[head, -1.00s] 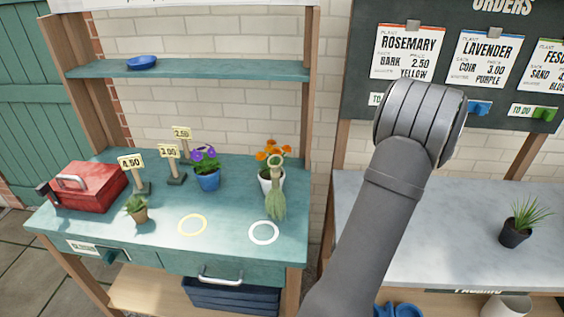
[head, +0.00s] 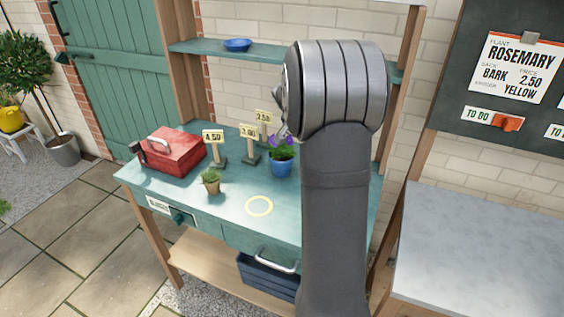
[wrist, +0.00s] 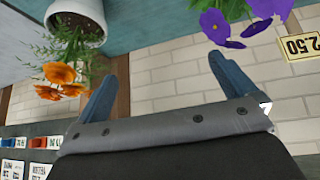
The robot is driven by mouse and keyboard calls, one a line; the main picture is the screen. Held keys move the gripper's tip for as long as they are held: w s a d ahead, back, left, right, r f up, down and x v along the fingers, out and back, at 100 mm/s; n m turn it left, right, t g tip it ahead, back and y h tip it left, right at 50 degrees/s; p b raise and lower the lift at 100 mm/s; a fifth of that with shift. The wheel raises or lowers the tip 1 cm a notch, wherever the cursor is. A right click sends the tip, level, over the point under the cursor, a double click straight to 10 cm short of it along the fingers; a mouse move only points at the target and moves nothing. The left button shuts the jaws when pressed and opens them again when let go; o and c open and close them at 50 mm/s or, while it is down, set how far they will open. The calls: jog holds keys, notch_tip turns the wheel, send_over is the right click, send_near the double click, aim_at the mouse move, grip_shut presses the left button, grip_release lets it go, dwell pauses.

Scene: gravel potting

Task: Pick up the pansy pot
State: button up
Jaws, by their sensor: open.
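The pansy pot is a small blue pot (head: 281,168) with purple flowers, upright on the teal bench at the back, left of my arm. Its upper flowers are partly covered by my arm. In the wrist view, its purple blooms (wrist: 232,22) show at the top right and the pot itself is out of frame. My gripper (wrist: 162,68) is open, with two blue fingers apart and nothing between them. The blooms lie beyond the right finger, with no clear contact. In the head view the fingers are hidden behind my arm.
A white pot (wrist: 75,12) with orange flowers is near the left finger. Price signs (head: 250,137) stand left of the pansy. A shelf with a blue dish (head: 237,45) is above.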

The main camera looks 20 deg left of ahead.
jog(key=m, duration=0.1)
send_near(279, 151)
jog(key=x, duration=0.7)
jog(key=shift+w+a+f, duration=0.2)
jog(key=shift+w+f, duration=0.05)
jog(key=shift+w, duration=0.05)
jog(key=shift+x, duration=2.65)
jog(key=shift+s+d, duration=0.1)
jog(key=shift+s, duration=0.05)
jog(key=c, duration=1.2)
